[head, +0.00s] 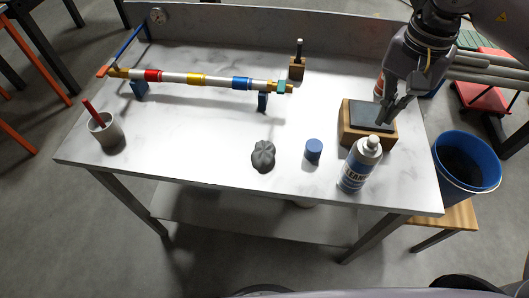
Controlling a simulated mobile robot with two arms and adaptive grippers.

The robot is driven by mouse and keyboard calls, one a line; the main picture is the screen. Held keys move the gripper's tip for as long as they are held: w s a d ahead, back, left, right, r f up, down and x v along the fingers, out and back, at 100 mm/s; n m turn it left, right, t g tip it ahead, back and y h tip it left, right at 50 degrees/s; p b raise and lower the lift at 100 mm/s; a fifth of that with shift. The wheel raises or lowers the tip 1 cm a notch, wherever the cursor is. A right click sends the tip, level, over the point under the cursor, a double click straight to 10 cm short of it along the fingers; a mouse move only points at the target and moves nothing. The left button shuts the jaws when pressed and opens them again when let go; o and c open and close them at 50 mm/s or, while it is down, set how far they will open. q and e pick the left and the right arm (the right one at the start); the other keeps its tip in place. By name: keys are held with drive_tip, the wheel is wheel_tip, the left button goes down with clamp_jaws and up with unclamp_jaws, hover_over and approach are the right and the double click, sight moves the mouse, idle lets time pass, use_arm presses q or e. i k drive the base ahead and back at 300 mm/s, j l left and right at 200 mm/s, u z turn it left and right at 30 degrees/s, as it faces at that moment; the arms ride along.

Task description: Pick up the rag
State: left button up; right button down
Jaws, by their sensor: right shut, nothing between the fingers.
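The rag looks to be the dark grey crumpled lump (263,156) on the white table, near its front edge left of the blue cap. My right gripper (386,116) is shut and empty. It points down over the wooden block with a dark top (360,115), to the right of the rag and well apart from it. I cannot tell whether its fingertips touch the block. My left gripper is not in view.
A cleaner bottle (361,165) and a blue cap (313,150) stand right of the rag. A grey cup (105,130) with a red stick is at left. A banded rod (195,79) rests on supports behind. A blue bucket (465,163) stands right of the table (190,135).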

sight(262, 158)
drive_tip(key=k+l+u, duration=0.15)
drive_tip(key=u, duration=0.25)
drive_tip(key=k+u, duration=0.15)
drive_tip(key=u, duration=0.25)
drive_tip(key=k+l+u, duration=0.1)
drive_tip(key=u, duration=0.3)
drive_tip(key=k, duration=0.05)
